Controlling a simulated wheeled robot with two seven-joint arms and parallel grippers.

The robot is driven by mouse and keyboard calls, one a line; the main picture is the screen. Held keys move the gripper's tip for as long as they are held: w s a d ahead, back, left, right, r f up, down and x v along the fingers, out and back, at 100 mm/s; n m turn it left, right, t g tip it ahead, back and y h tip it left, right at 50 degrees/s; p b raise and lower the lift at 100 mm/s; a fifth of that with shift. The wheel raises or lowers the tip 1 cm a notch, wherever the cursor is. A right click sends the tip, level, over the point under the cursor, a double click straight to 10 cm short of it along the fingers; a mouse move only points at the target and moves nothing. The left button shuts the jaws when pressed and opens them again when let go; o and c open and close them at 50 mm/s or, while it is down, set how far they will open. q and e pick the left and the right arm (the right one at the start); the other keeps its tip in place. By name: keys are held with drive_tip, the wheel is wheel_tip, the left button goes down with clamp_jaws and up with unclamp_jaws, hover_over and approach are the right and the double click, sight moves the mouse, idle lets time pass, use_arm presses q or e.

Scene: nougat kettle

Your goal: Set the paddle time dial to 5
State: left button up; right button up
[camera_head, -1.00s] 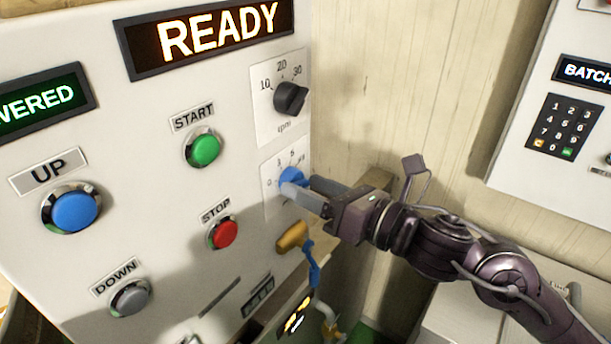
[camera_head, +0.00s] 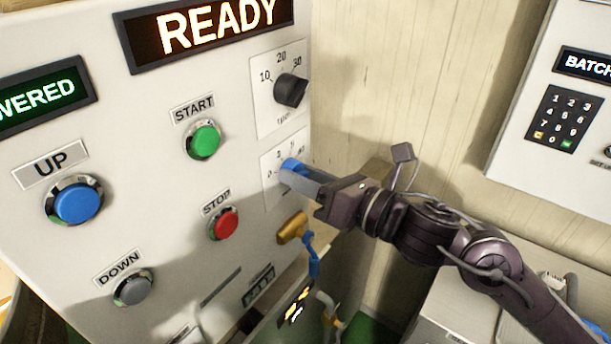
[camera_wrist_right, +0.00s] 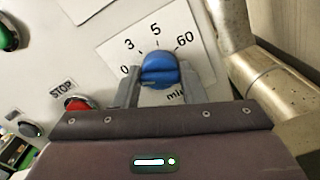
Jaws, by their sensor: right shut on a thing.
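The paddle time dial is a blue knob (camera_wrist_right: 158,68) on a white scale plate, seen best in the right wrist view. The plate is marked 0, 3, 5 and 60, with "min" below. My right gripper (camera_wrist_right: 160,84) is shut on the knob, one finger at each side. The knob's grip ridge lies nearly sideways in the wrist view; I cannot tell surely which mark it points to. In the head view the blue knob (camera_head: 291,164) is partly hidden by my right gripper (camera_head: 297,176). My left gripper is not in view.
Above is a black knob (camera_head: 290,90) marked 10, 20, 30. To the left are the green START button (camera_head: 205,142) and red STOP button (camera_head: 223,224). A yellow-brown handle (camera_head: 292,228) sticks out just below my gripper. A pipe (camera_wrist_right: 265,80) runs close by on the right.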

drive_tip(key=shift+m, duration=0.3)
drive_tip(key=m+p, duration=0.2)
drive_tip(key=m, duration=1.5)
drive_tip(key=shift+p, duration=0.3)
drive_tip(key=o, duration=1)
drive_tip(key=shift+d, duration=0.1)
